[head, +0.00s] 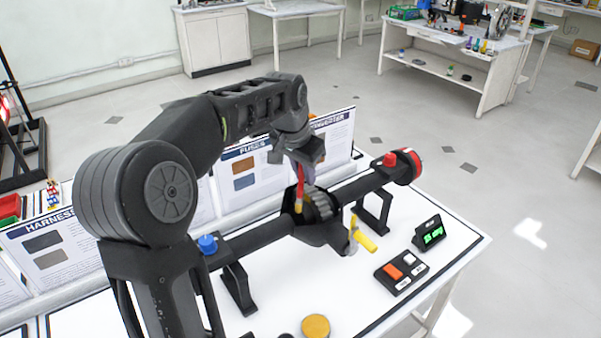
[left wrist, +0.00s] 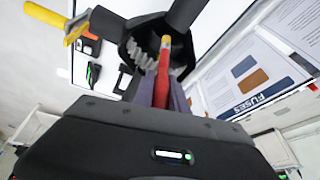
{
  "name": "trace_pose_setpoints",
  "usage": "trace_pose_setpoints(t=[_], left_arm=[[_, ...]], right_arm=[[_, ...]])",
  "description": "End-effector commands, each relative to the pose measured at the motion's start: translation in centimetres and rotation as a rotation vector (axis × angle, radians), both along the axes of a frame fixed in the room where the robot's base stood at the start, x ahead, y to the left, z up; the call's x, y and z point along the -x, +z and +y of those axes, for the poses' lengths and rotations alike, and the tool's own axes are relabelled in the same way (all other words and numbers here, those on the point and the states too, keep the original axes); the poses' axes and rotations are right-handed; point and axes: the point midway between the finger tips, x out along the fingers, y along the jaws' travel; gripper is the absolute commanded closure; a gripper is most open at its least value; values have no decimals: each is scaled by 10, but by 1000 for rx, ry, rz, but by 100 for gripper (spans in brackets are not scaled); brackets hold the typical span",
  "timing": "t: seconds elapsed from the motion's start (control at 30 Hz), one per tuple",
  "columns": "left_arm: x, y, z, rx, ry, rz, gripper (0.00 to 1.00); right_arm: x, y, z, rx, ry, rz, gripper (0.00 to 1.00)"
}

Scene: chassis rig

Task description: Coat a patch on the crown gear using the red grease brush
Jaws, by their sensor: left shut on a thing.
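The crown gear (head: 322,208) is a grey toothed gear inside the open black housing in the middle of the axle; it also shows in the left wrist view (left wrist: 143,58). My left gripper (head: 304,172) is above the housing, shut on the red grease brush (head: 299,188). In the left wrist view the brush (left wrist: 163,72) stands out between the fingers, its yellowish tip over the housing opening beside the gear teeth. I cannot tell whether the tip touches the gear. My right gripper is not in view.
The black axle (head: 262,238) rests on stands on the white table. A yellow lever (head: 363,238) sticks out at the housing's front. A switch box (head: 402,271) and a small green display (head: 430,233) stand to the right. Information panels (head: 245,173) line the table's back.

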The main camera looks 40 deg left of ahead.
Motion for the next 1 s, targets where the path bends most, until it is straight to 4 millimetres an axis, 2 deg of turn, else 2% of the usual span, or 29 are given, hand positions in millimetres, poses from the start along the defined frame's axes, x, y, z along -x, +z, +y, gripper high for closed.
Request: trace_pose_setpoints(t=[0.27, 0.63, 1.0], left_arm=[[-2, 0, -1, 0, -1, 0, 100], [-25, -1, -8, 0, -1, 1, 100], [-27, -1, -8, 1, -1, -3, 100]], right_arm=[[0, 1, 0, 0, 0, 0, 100], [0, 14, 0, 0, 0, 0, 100], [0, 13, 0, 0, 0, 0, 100]])
